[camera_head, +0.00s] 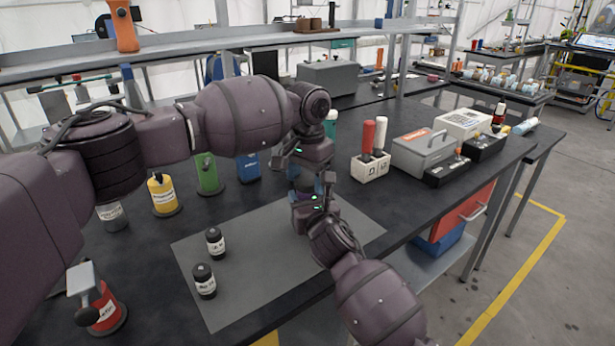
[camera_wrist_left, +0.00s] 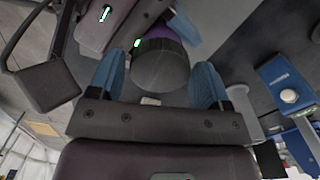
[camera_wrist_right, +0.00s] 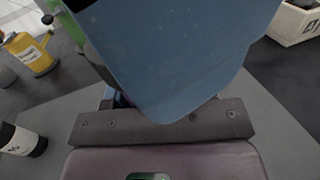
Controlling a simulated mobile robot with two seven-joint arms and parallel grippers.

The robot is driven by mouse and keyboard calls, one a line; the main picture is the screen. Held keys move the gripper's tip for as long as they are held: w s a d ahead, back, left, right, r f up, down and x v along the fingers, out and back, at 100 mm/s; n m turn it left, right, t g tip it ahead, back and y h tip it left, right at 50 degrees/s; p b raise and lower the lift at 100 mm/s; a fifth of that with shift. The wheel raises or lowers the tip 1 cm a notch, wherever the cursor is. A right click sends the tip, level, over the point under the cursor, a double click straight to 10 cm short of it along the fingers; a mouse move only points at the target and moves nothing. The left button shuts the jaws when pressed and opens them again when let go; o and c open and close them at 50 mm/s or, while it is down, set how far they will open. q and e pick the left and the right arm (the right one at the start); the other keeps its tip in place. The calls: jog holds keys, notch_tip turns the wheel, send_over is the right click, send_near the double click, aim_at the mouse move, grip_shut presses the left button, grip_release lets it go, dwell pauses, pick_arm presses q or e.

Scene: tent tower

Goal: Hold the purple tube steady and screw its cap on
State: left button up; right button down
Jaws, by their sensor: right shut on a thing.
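The purple tube (camera_wrist_left: 162,36) shows in the left wrist view, with a dark round cap (camera_wrist_left: 160,70) in front of it. Whether the cap sits fully on the tube cannot be told. My left gripper (camera_wrist_left: 158,88) has its blue fingers on either side of the cap, with gaps visible beside it. In the head view my left gripper (camera_head: 304,172) is directly above my right gripper (camera_head: 312,194), over the grey mat (camera_head: 240,270). My right gripper is shut on the purple tube. Its large blue finger (camera_wrist_right: 170,50) hides most of the tube in the right wrist view.
Two dark jars (camera_head: 215,242) (camera_head: 204,281) stand on the mat's left part. A white block with red and white handles (camera_head: 370,168) stands at right. The mat's front is clear.

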pick_arm(q)
jog(key=shift+o, duration=1.3)
jog(key=shift+d, duration=0.1)
jog(key=shift+s, duration=0.1)
jog(key=shift+r, duration=0.25)
notch_tip(320, 180, up, 12)
jog(key=shift+a+f, duration=0.2)
jog(key=shift+f, duration=0.05)
